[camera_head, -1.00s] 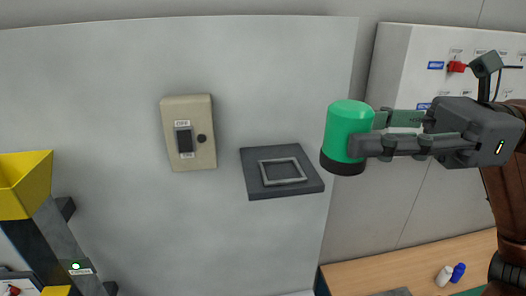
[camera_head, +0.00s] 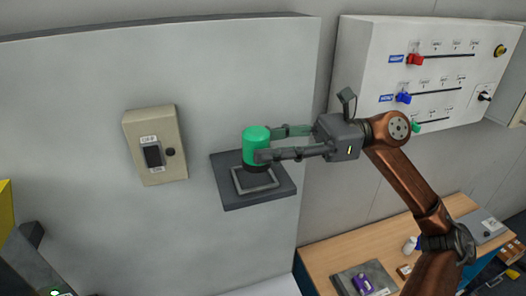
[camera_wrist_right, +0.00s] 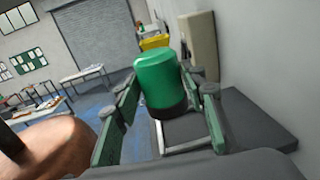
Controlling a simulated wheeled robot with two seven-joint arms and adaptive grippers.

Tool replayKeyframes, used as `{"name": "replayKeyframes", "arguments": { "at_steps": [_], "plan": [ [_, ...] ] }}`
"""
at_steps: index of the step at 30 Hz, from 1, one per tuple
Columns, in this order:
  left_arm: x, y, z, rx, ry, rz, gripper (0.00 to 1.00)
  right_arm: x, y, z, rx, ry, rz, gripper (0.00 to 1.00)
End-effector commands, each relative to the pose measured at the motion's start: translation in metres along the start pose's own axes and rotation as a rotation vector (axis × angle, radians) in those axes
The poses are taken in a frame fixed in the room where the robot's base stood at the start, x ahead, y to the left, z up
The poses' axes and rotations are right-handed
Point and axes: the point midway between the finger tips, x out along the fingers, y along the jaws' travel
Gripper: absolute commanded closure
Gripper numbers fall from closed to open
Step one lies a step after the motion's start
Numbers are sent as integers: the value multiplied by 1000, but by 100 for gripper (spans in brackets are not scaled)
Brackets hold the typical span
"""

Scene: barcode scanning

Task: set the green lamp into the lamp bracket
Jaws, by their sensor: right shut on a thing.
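The green lamp (camera_head: 256,141) has a green cap and a black base. My right gripper (camera_head: 262,143) is shut on it and holds it upright. The lamp bracket (camera_head: 231,196) is a dark plate on the grey wall panel with a raised grey square frame (camera_head: 254,186). In the head view the lamp's base overlaps the back of this frame; whether it touches is unclear. In the right wrist view the lamp (camera_wrist_right: 159,82) stands between the fingers, with the frame (camera_wrist_right: 190,142) just beneath or beyond it.
A beige switch box (camera_head: 155,146) is on the panel left of the bracket. A white slider panel (camera_head: 431,70) hangs on the wall at right. A wooden table (camera_head: 335,255) with small items stands below. A yellow part (camera_head: 5,215) shows at the left edge.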

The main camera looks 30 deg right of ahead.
Motion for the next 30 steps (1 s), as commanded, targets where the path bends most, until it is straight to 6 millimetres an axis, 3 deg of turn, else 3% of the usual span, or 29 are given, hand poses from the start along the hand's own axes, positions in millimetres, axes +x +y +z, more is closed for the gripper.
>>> {"name": "replayKeyframes", "arguments": {
  "at_steps": [3, 7, 13, 25, 26, 30],
  "plan": [
    [-3, -1, -6, 1, 8, 0, 45, 2, -6, -5, 0, -1, 0, 100],
    [-10, 0, 3, -1, -7, 0, 45, 4, -15, -17, 4, -2, 2, 100],
    [-15, 2, 20, -4, -28, 2, 45, 4, -14, -43, 3, -2, 0, 100],
    [-10, 2, 18, -3, -25, 2, 45, 4, -13, -49, 0, -1, 0, 100],
    [-10, 1, 16, -3, -23, 2, 45, 4, -13, -49, 0, 0, 0, 60],
    [-11, 1, 10, -2, -15, 1, 45, 4, -13, -48, 0, 0, 0, 51]
  ]
}}
